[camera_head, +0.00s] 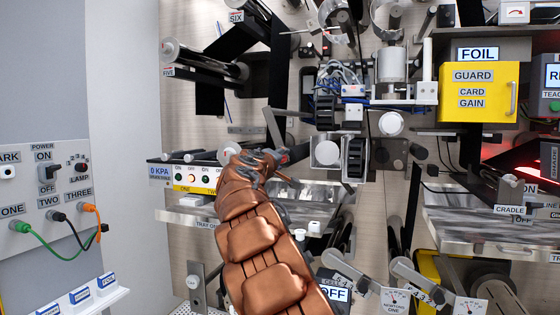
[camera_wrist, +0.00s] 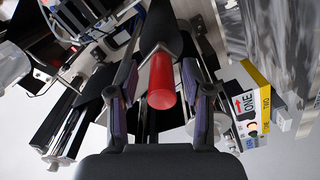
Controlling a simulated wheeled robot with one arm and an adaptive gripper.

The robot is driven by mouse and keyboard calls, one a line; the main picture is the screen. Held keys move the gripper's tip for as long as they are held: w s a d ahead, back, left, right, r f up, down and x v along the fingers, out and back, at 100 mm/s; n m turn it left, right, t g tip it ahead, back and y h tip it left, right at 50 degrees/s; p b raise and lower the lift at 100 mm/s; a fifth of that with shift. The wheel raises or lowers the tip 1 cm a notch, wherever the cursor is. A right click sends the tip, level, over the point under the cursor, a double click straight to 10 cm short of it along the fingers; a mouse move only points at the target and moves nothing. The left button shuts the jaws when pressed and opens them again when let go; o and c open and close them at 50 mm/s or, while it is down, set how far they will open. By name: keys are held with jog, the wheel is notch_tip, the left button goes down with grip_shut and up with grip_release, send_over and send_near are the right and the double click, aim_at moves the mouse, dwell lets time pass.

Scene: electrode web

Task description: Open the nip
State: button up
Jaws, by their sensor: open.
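A red cylindrical handle (camera_wrist: 161,88) on a dark lever stands between the two fingers of my gripper (camera_wrist: 160,82) in the wrist view. The fingers are apart, one on each side of the handle, with gaps showing. In the head view, my gripper (camera_head: 268,160) is at the end of my copper-coloured arm, just left of the roller assembly. A grey lever arm (camera_head: 274,128) shows just above it. The red handle cannot be made out in the head view. Black ribbed rollers (camera_head: 325,112) are to the right. No label reading nip is legible.
A control strip (camera_head: 190,178) with a 0 KPA display lies left of my gripper. A metal tray (camera_head: 185,217) is below it. A yellow guard box (camera_head: 478,92) is at upper right. Rollers and brackets crowd the panel, and little free room surrounds my gripper.

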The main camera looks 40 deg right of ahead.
jog(key=v, duration=1.2)
dwell(0.3)
dwell(0.5)
jog(key=s+a+f+m+g+y+p, duration=0.35)
jog(key=s+f+g+y, duration=0.3)
jog(key=s+f, duration=1.35)
jog(key=s+a+f+n+g+y, duration=0.1)
jog(key=s+a+f+y, duration=0.3)
jog(key=s+a+f, duration=0.4)
jog(key=s+a+f+n+g+y+p, duration=0.1)
jog(key=s+a+f+g+y, duration=0.3)
jog(key=s+a, duration=1.1)
notch_tip(320, 180, down, 4)
jog(key=shift+s+r+g+p, duration=0.1)
jog(key=shift+s+g+p, duration=0.25)
jog(key=shift+s, duration=0.2)
